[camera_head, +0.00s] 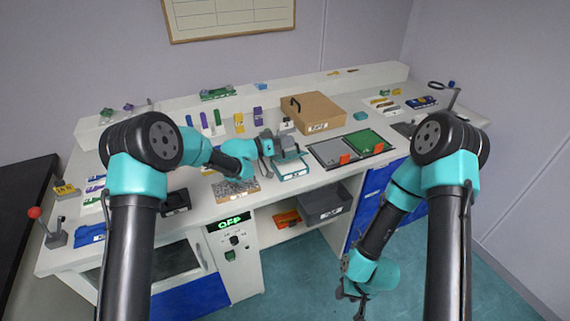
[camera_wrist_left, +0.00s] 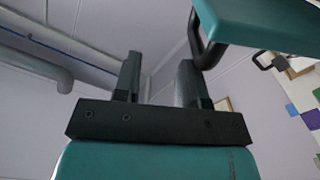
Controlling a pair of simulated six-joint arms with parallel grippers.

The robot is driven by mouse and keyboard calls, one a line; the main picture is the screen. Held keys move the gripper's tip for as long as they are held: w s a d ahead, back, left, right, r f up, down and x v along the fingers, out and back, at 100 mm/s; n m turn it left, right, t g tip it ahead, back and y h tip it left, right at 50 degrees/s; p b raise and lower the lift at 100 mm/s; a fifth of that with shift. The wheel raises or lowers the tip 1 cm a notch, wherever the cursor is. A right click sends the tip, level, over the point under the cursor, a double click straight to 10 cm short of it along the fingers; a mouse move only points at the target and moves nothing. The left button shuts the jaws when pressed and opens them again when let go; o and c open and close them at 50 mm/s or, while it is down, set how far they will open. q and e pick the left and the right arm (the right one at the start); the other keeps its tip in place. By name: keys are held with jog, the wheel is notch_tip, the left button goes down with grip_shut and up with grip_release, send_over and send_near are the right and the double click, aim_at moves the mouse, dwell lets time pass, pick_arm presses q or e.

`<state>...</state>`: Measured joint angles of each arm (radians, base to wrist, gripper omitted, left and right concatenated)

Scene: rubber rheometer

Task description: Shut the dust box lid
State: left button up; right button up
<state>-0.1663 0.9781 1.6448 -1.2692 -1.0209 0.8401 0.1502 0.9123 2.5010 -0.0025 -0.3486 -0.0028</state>
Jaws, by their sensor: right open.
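A small teal-edged box (camera_head: 292,171) with a pale label, which looks like the dust box, stands at the bench's front edge in the head view. My left gripper (camera_head: 277,149) is at its back left and partly hides it. In the left wrist view a teal panel (camera_wrist_left: 265,22), seemingly the lid, hangs above with a black handle (camera_wrist_left: 205,50). The left fingers (camera_wrist_left: 160,85) are apart below it, the right-hand one close to the handle; contact cannot be told. How far the lid stands open is unclear. My right gripper (camera_head: 355,294) is open and empty, low in front of the bench.
A brown box (camera_head: 318,112) with a black handle stands behind. Grey and green trays (camera_head: 370,142) lie to the right, a speckled board (camera_head: 236,190) to the left. A grey bin (camera_head: 326,205) sits on the shelf below. Several small coloured items line the back.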

pick_arm(q)
jog(key=s+a+r, duration=0.1)
jog(key=s, duration=1.3)
jog(key=shift+r, duration=0.15)
jog(key=shift+s+a, duration=0.1)
